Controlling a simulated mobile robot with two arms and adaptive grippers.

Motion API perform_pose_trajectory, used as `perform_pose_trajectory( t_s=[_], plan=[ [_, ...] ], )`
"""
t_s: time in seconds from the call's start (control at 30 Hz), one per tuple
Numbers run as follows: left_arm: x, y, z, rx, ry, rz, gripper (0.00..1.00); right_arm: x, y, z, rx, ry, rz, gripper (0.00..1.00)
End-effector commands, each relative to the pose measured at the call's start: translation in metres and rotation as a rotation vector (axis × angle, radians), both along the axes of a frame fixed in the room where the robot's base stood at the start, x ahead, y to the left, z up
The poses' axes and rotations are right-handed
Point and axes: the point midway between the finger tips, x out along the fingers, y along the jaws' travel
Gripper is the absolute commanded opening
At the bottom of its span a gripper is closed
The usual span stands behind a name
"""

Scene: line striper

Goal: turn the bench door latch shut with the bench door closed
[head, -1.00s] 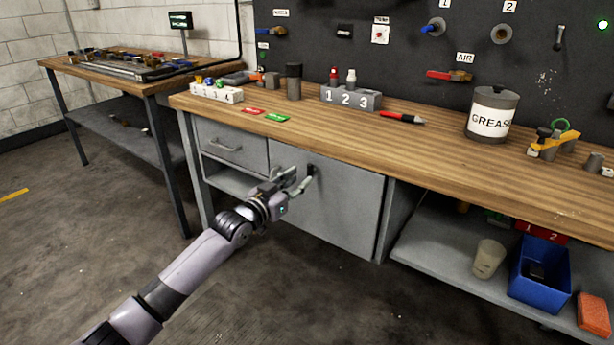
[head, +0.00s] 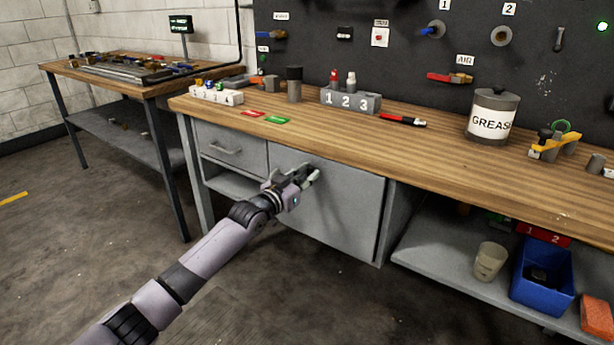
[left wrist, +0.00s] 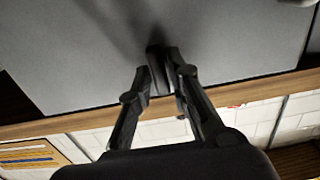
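The grey bench door (head: 345,215) sits flush with the front of the bench and looks closed. The dark latch (left wrist: 157,68) is near the door's upper part and stands between my left fingertips in the left wrist view. My left gripper (head: 307,176) is at the door front, with its fingers close in on both sides of the latch (left wrist: 160,70); they look shut on it. In the head view the gripper mostly hides the latch, so its exact angle is hard to tell. My right gripper is in neither view.
A drawer (head: 228,148) is left of the door, with an open shelf below it. To the right, an open lower shelf holds a beaker (head: 490,261) and a blue bin (head: 541,275). The wooden benchtop (head: 420,155) overhangs above the door.

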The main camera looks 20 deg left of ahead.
Motion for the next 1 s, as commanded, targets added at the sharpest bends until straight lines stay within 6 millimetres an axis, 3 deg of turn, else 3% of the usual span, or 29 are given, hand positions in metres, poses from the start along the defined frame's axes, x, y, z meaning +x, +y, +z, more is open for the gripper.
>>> perform_pose_trajectory(
  t_s=[0.23, 0.77, 1.0],
  plan=[
    [0.000, 0.000, 0.000, 0.000, 0.000, 0.000, 0.00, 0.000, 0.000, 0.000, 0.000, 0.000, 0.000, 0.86],
    [0.000, 0.000, 0.000, -0.039, 0.008, 0.000, 0.00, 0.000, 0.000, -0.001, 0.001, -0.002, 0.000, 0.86],
    [0.000, 0.001, 0.001, -0.175, 0.038, 0.000, 0.00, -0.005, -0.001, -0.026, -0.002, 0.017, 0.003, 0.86]
  ],
)
